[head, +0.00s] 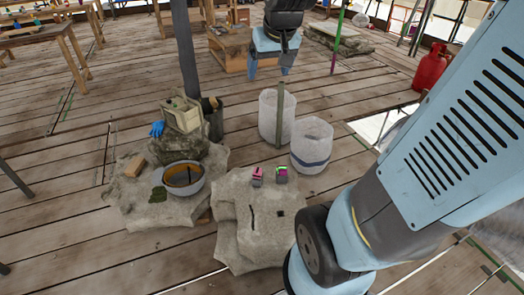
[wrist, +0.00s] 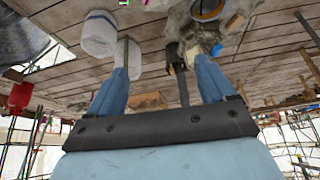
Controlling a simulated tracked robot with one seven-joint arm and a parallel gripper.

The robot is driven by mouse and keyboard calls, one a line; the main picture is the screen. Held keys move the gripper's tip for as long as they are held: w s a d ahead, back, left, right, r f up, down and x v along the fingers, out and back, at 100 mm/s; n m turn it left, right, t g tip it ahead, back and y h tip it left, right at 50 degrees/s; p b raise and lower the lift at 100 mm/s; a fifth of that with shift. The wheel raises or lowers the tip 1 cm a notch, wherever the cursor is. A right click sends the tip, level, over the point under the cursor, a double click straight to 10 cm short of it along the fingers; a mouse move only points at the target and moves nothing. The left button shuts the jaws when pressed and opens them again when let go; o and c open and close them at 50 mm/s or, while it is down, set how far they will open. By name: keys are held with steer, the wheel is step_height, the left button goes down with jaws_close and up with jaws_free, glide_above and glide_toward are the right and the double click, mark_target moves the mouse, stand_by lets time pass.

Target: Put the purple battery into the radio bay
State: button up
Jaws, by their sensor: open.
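Two small items lie on a grey cloth-covered block in the lower middle of the head view: a pink-and-dark one (head: 257,176) and a dark one with green and magenta parts (head: 281,174). They are too small to tell which is the purple battery. A beige boxy object (head: 181,114), possibly the radio, stands on a grey lump at the left; I cannot make out a bay in it. My gripper (head: 270,71) hangs open and empty at the top middle, well away from these things. In the wrist view its two blue fingers (wrist: 163,68) are spread apart with nothing between.
Two white buckets (head: 312,146) stand behind the block. A dark pole (head: 186,60) rises near the beige object. A grey bowl (head: 184,181) and a blue glove (head: 157,129) are at the left. A red gas cylinder (head: 431,68) stands at the right.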

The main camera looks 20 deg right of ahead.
steer(key=w+d+f, duration=0.2)
steer(key=w+f, duration=0.3)
steer(key=w, duration=0.2)
steer(key=w+d+f, duration=0.3)
steer(key=w+f, duration=0.2)
steer(key=w, duration=0.3)
steer(key=m+g+h, duration=0.1)
steer(key=m, duration=0.2)
glide_above(283, 168)
steer(key=s+a, duration=0.2)
steer(key=s, duration=0.2)
step_height(283, 168, down, 50)
steer(key=x, duration=1.3)
steer(key=shift+s+d+f, duration=0.2)
steer(key=shift+d+f, duration=0.05)
steer(key=shift+d, duration=0.05)
steer(key=shift+c, duration=0.2)
jaws_close()
